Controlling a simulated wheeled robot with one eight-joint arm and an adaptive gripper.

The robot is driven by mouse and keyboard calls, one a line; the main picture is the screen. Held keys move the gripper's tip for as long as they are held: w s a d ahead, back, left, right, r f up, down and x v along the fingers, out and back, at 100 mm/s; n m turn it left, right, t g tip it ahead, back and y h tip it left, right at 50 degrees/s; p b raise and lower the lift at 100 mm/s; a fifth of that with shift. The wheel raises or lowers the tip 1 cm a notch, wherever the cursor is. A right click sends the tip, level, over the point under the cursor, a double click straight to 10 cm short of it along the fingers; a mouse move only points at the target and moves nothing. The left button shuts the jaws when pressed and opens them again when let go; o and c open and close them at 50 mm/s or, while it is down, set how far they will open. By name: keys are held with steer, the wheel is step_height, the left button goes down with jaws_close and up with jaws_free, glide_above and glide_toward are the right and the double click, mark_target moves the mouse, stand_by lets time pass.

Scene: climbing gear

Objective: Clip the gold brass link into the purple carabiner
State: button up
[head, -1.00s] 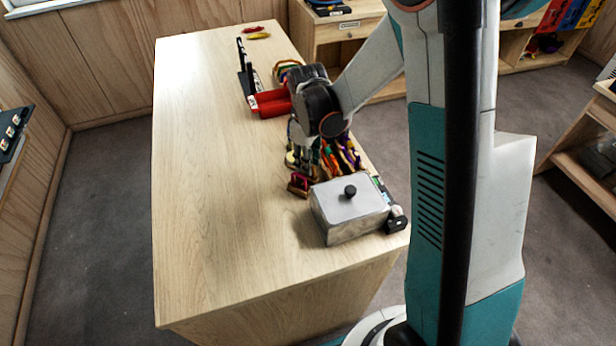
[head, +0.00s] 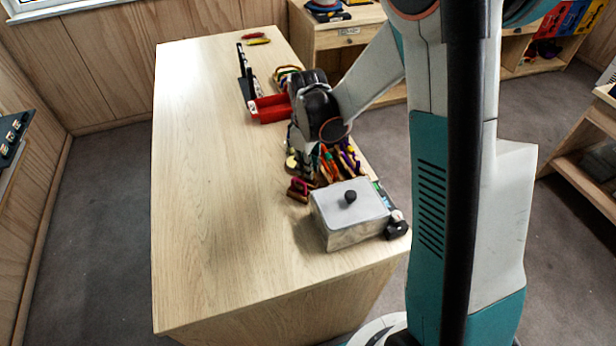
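My gripper (head: 303,158) points down over the right side of the table, just behind the grey metal box. Its fingers are small here and partly hidden by the wrist, so I cannot tell if they are open or shut. A small pale yellow piece (head: 291,162) shows at the left of the fingers; I cannot tell if it is the gold brass link or if it is held. Purple shows among the colourful gear (head: 345,158) right of the fingers, but I cannot make out a carabiner shape. A magenta and brown item (head: 299,188) lies in front of the gripper.
A grey lidded box (head: 349,212) stands at the table's near right corner. A red tray (head: 269,109) and a black rack (head: 246,80) stand farther back. Red and yellow pieces (head: 257,40) lie at the far end. The left half of the wooden table (head: 205,200) is clear.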

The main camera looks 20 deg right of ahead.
steer(key=shift+r, duration=0.15)
jaws_close()
steer(key=shift+r+p, duration=2.1)
steer(key=shift+r, duration=1.3)
